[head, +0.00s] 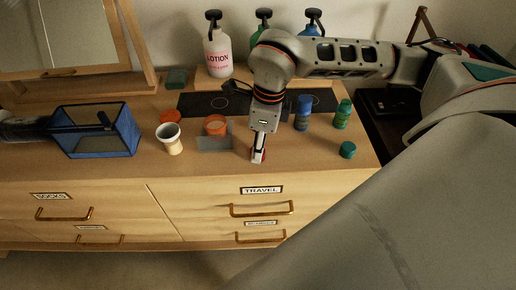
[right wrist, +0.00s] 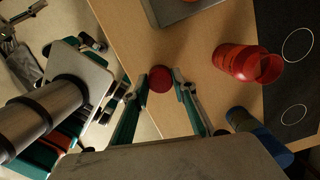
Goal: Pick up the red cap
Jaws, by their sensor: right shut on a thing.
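The red cap (right wrist: 160,79) is a small round dark-red disc, held between the fingertips of my right gripper (right wrist: 160,82) in the right wrist view. In the head view my right gripper (head: 259,146) points down near the dresser's front edge, and the red cap (head: 258,156) shows partly behind its fingers. The gripper is shut on the cap; I cannot tell whether the cap still touches the wood. My left arm (head: 22,128) reaches in at the left edge to the blue mesh case (head: 97,148); its fingertips cannot be made out.
A red open bottle (right wrist: 240,62) stands near the cap. A grey tray (head: 214,144), white cup (head: 172,139), orange container (head: 215,125), blue bottle (head: 303,113), green bottle (head: 342,114) and green cap (head: 348,150) are on the dresser. Pump bottles, including the lotion (head: 218,54), stand behind.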

